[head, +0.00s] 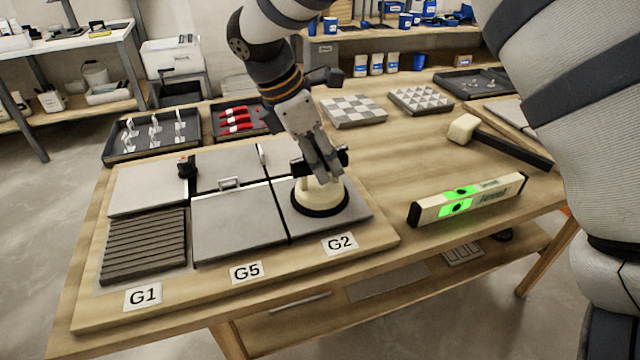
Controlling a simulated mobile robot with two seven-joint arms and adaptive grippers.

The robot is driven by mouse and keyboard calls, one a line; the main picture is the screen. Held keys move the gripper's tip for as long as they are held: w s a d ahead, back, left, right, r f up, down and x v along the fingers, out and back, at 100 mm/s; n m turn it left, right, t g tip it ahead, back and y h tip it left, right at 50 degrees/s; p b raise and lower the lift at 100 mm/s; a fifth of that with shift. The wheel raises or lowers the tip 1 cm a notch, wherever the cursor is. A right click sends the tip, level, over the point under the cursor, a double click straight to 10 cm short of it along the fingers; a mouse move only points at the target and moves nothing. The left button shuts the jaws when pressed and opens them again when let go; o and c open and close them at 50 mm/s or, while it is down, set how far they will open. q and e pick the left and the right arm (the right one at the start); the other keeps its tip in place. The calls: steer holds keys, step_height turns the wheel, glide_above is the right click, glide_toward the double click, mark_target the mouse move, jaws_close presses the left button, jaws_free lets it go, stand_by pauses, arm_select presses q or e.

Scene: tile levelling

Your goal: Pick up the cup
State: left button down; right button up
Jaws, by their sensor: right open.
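The cup (320,197) is a cream suction cup with a black rim. It sits on the grey tile beside the G2 label (340,244). My right gripper (322,176) points down at the top of the cup, with its fingers open. The fingers overlap the cup's upper part in the picture and hide some of it. I cannot tell whether they touch it. My left gripper is not in view.
Grey tiles and a ribbed dark tile (145,246) lie on the wooden board (230,290). A level (468,200) and a mallet (498,142) lie to the right. Trays with clips (152,160) and red wedges stand behind.

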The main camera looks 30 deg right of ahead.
jaws_close()
steer(key=shift+r, duration=0.1)
